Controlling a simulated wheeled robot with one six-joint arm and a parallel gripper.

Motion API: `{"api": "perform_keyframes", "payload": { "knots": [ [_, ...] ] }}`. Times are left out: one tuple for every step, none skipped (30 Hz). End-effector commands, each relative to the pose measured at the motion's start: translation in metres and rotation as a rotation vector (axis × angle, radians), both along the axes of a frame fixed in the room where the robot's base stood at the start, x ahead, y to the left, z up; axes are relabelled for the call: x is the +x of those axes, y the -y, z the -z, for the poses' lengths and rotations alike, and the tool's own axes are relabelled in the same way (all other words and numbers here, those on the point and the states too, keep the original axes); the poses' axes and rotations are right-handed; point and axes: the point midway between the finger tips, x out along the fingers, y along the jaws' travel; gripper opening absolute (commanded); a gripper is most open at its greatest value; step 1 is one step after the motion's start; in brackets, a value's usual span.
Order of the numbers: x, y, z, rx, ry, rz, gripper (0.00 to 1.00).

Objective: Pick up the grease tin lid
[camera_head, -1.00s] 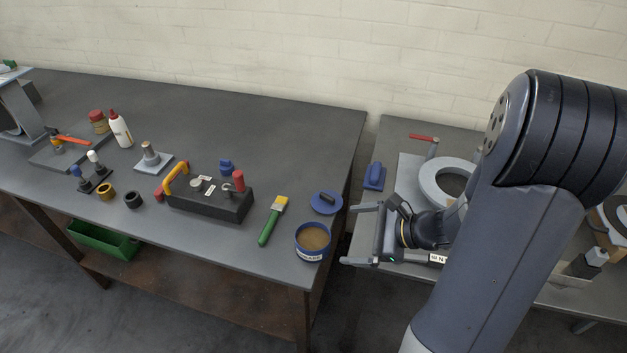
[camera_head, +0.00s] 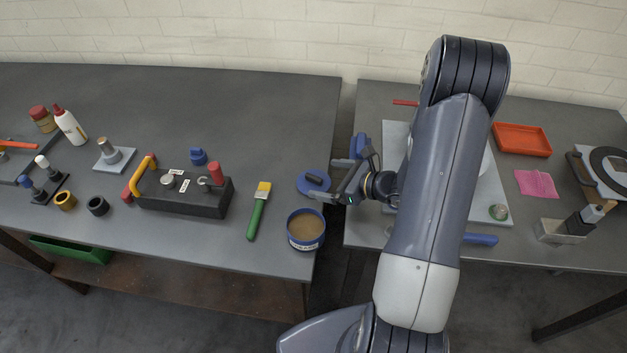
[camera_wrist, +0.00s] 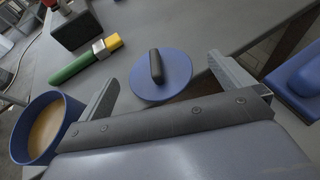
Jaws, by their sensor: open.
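The grease tin lid (camera_head: 306,184) is a flat blue disc with a dark bar handle, lying on the left table near its right edge. In the wrist view the lid (camera_wrist: 176,76) lies ahead of my gripper, handle upward, between the lines of the two fingers. My gripper (camera_head: 340,180) is open and empty, just right of the lid, by the table edge. Its fingers also show in the wrist view (camera_wrist: 165,85). The open grease tin (camera_head: 306,241), blue with brown grease inside, stands in front of the lid, close to the left finger in the wrist view.
A green-handled brush (camera_head: 256,216) lies left of the lid. A black block with a yellow handle (camera_head: 200,195) stands farther left. A gap separates this table from the right one, which holds an orange tray (camera_head: 522,140) and a pink cloth (camera_head: 537,184).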

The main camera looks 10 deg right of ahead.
Motion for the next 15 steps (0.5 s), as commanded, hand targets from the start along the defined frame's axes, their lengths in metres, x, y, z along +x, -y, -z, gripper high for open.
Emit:
{"api": "perform_keyframes", "payload": {
  "knots": [
    [0.002, -0.004, 0.001, 0.001, -0.001, -0.003, 1.00],
    [0.003, -0.007, 0.002, 0.002, -0.002, -0.003, 1.00],
    [0.005, -0.012, 0.004, 0.002, -0.004, -0.005, 1.00],
    [0.008, -0.015, 0.006, 0.002, -0.003, -0.004, 1.00],
    [0.010, -0.019, 0.008, 0.002, -0.003, -0.005, 1.00],
    [0.013, -0.023, 0.010, 0.002, -0.003, -0.004, 1.00],
    [0.015, -0.026, 0.012, 0.001, -0.003, -0.004, 1.00],
    [0.018, -0.029, 0.014, 0.001, -0.002, -0.005, 1.00],
    [0.021, -0.031, 0.016, 0.000, -0.002, -0.004, 1.00],
    [0.023, -0.033, 0.017, 0.000, -0.001, -0.004, 1.00],
    [0.025, -0.035, 0.018, -0.001, -0.001, -0.003, 1.00],
    [0.026, -0.036, 0.019, -0.001, -0.001, -0.002, 1.00],
    [0.027, -0.036, 0.020, 0.000, -0.001, -0.001, 1.00],
    [0.027, -0.037, 0.021, 0.000, -0.001, -0.001, 1.00],
    [0.027, -0.037, 0.021, 0.000, -0.001, -0.001, 1.00]
  ]
}}
